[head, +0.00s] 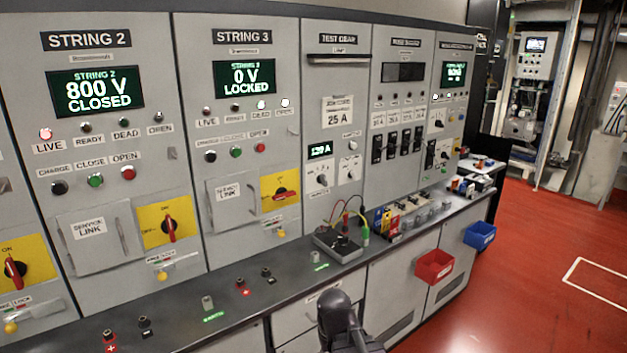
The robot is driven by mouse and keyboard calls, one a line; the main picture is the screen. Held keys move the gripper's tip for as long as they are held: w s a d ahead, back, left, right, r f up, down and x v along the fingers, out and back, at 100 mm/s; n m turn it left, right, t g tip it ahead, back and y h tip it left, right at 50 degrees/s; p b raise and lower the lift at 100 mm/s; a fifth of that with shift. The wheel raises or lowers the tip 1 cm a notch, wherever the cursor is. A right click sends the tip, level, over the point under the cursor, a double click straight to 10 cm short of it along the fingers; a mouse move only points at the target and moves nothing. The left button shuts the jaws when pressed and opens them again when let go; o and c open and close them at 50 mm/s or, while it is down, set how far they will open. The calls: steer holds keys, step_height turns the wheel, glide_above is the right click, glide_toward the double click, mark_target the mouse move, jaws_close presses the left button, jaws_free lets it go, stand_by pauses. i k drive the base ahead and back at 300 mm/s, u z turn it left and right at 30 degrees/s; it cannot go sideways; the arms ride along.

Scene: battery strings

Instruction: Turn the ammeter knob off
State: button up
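No thing in view is legibly labelled as the ammeter. The TEST GEAR panel (336,120) has a small green display (320,151) that seems to read a current in A. Below it are two white dial plates with knobs, a left knob (320,180) and a right knob (350,171); their settings are too small to read. A grey box with a dark top (338,246) lies on the bench below, with red, yellow and green leads. A dark part of my arm rises at the bottom centre; my gripper's fingers do not show.
The STRING 2 display (95,91) reads 800 V CLOSED; the STRING 3 display (244,78) reads 0 V LOCKED. The dark bench (285,265) carries several terminals and small coloured items. Red (434,266) and blue (480,235) bins hang on its front. Red floor at right is clear.

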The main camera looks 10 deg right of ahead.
mark_target(321, 178)
steer(key=u, duration=0.2)
steer(key=i, duration=1.25)
steer(key=z, duration=0.6)
